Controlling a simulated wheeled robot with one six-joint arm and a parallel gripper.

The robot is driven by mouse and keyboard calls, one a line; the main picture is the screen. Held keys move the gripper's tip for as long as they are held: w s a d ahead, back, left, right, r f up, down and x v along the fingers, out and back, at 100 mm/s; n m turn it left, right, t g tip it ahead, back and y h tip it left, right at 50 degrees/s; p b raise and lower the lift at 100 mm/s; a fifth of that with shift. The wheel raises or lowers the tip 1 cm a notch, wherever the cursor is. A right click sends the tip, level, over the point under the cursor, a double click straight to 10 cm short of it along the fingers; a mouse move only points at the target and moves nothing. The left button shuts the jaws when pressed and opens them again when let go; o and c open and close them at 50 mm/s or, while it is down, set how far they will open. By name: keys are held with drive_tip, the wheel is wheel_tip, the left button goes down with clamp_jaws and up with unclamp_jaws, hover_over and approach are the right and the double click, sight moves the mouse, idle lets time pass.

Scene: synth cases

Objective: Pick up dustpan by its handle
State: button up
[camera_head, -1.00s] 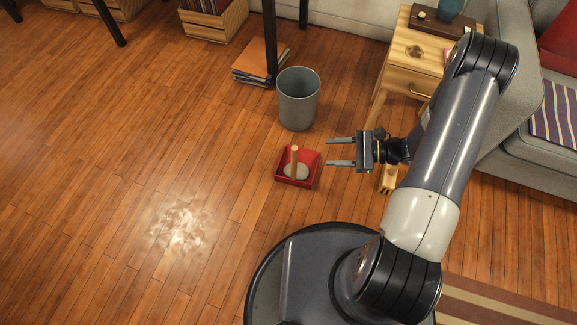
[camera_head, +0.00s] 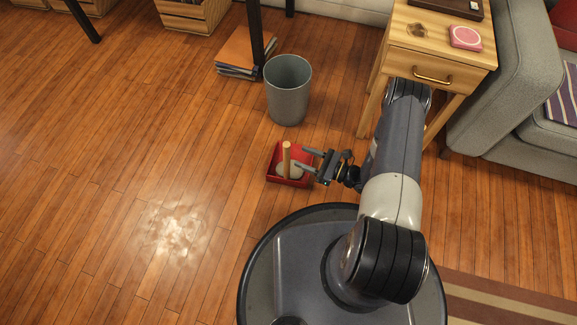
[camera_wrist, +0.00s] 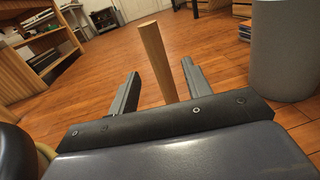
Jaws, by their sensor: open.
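The red dustpan (camera_head: 274,175) lies on the wood floor in front of the grey bin in the head view. Its wooden handle (camera_head: 287,158) stands upright, with a pale round thing at its base. My gripper (camera_head: 300,158) is open, just right of the handle and low over the pan. In the wrist view the handle (camera_wrist: 157,62) rises between the two open fingers of my gripper (camera_wrist: 160,88), tilted in the picture and closer to the right finger. No contact with the fingers shows. The pan itself is hidden in the wrist view.
The grey bin (camera_head: 288,92) stands right behind the dustpan. A small wooden table with a drawer (camera_head: 430,75) and a grey sofa (camera_head: 505,95) are at the right. Books (camera_head: 238,56) lie behind the bin. The floor at the left is clear.

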sight(286, 151)
drive_tip(key=shift+b+x, duration=1.1)
drive_tip(key=shift+x, duration=2.45)
drive_tip(key=shift+s+a, duration=0.1)
drive_tip(key=shift+s, duration=0.05)
drive_tip(key=shift+c, duration=0.5)
clamp_jaws()
